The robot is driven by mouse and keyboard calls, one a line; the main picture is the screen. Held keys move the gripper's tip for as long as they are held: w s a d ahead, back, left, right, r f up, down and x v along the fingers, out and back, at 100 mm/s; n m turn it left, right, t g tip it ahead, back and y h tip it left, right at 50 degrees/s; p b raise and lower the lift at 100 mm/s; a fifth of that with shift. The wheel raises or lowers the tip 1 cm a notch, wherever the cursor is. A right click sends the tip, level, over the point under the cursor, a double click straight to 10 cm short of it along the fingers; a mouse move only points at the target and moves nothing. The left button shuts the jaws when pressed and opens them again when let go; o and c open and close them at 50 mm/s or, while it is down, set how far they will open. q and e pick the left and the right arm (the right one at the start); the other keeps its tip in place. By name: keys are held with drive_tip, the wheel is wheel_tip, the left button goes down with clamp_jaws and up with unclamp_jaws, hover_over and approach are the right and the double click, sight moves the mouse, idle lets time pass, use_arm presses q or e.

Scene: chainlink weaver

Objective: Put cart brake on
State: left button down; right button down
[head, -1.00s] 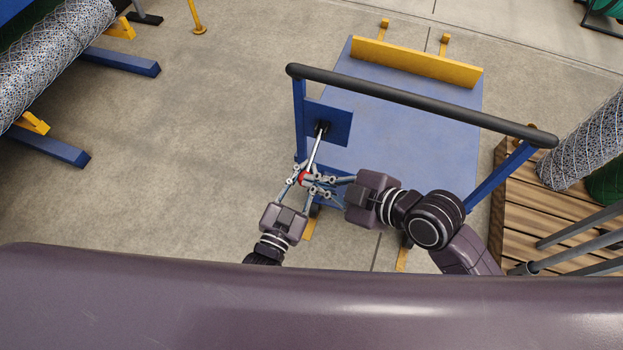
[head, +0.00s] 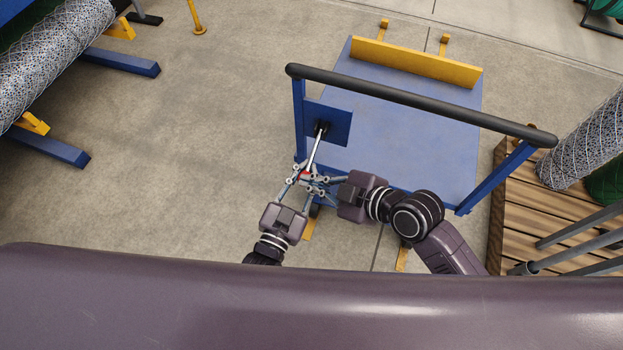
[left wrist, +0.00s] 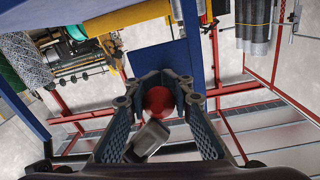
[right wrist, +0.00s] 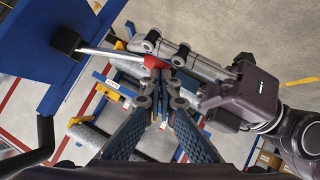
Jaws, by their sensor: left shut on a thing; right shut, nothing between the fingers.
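The blue cart (head: 400,150) has a black push bar (head: 420,104) across its near end. A brake lever (head: 315,152) with a silver rod sticks out from a blue plate (head: 340,127) on the cart's left post and ends in a red knob (head: 304,176). My left gripper (head: 303,184) is shut on the red knob, which shows between its fingers in the left wrist view (left wrist: 160,102). My right gripper (head: 322,184) is shut and empty close beside the knob. In the right wrist view its fingertips (right wrist: 160,90) are just below the red knob (right wrist: 155,62) and my left gripper's fingers.
A wooden pallet (head: 515,215) with a mesh roll (head: 585,140) stands right of the cart. A large patterned roll (head: 55,60) on blue supports is at upper left. The concrete floor (head: 200,140) left of the cart is clear.

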use_arm(q)
drive_tip(key=shift+d+r, duration=0.35)
drive_tip(key=shift+r, duration=0.35)
drive_tip(key=shift+w+f, duration=0.1)
use_arm(e)
drive_tip(key=shift+w+d+f, duration=0.2)
drive_tip(key=shift+d+f, duration=0.05)
drive_tip(key=shift+f, duration=0.45)
use_arm(q)
drive_tip(key=c, duration=1.7)
unclamp_jaws()
drive_tip(key=shift+a+f, duration=0.1)
drive_tip(key=shift+a, duration=0.05)
drive_tip(key=shift+o, duration=0.2)
drive_tip(key=shift+f, duration=0.15)
use_arm(e)
drive_tip(key=shift+a+r, duration=0.1)
use_arm(q)
drive_tip(key=shift+a, duration=0.1)
